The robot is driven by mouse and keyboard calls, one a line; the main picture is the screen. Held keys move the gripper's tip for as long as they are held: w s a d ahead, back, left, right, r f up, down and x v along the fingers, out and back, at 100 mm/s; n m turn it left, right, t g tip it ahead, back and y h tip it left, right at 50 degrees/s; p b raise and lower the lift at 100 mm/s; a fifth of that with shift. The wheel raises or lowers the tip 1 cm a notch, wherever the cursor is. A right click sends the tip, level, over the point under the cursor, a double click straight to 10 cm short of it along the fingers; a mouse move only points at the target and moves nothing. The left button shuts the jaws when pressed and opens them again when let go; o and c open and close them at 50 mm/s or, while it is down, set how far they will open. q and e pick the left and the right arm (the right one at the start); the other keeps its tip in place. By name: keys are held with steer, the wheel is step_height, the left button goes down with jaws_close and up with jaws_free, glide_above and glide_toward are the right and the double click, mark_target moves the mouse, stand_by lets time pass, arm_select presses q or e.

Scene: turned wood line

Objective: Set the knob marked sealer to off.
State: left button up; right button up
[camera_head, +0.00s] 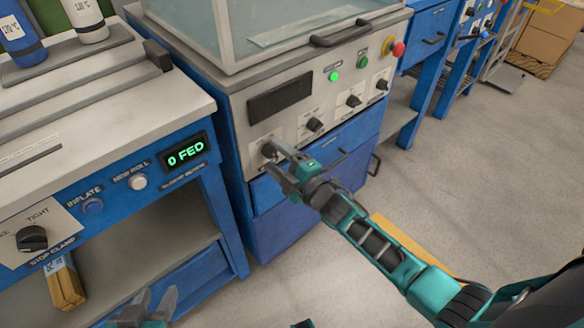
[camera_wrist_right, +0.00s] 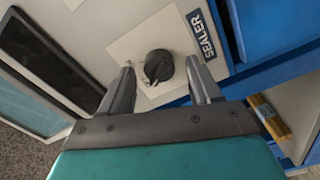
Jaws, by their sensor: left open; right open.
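The sealer knob (camera_wrist_right: 158,66) is a black round knob on a pale plate, with the word SEALER beside it in the right wrist view. In the head view the knob (camera_head: 268,150) is at the left end of the machine's knob row, partly hidden by my gripper. My right gripper (camera_head: 278,162) is open, its fingers on either side of the knob. I cannot tell whether they touch it. The knob's setting marks are mostly hidden or too small to read. My left gripper (camera_head: 150,304) is open and empty at the bottom left, partly cut off.
More black knobs (camera_head: 314,124), a dark display (camera_head: 280,98), a lit green button (camera_head: 335,76) and a red button (camera_head: 398,49) are on the same panel. A blue bench (camera_head: 150,165) with a stop clamp knob (camera_head: 32,238) stands at left. The floor at right is mostly clear.

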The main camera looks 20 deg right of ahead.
arm_select(q)
steer(key=shift+a+r+p, duration=0.15)
steer(key=shift+r+p, duration=1)
steer(key=shift+r, duration=0.1)
arm_select(e)
steer(key=v, duration=1.2)
steer(key=shift+s, duration=0.2)
steer(key=shift+d+r, duration=0.1)
arm_select(q)
step_height(320, 180, up, 7)
steer(key=s+a+y+p, duration=0.1)
steer(key=a+p, duration=0.1)
steer(key=p, duration=0.9)
steer(key=shift+s+a, duration=0.25)
steer(key=shift+a, duration=0.1)
arm_select(e)
steer(key=s+a+r+m+g+h, duration=0.1)
steer(key=s+r+m+g+h, duration=0.1)
steer(key=s+m, duration=0.3)
steer(key=s+a+r+m+g+h, duration=0.1)
steer(key=s+r+m+g, duration=0.3)
steer(key=m, duration=0.6)
steer(key=s+h, duration=0.1)
steer(key=s, duration=0.1)
steer(key=shift+s+a, duration=0.25)
steer(key=shift+a, duration=0.05)
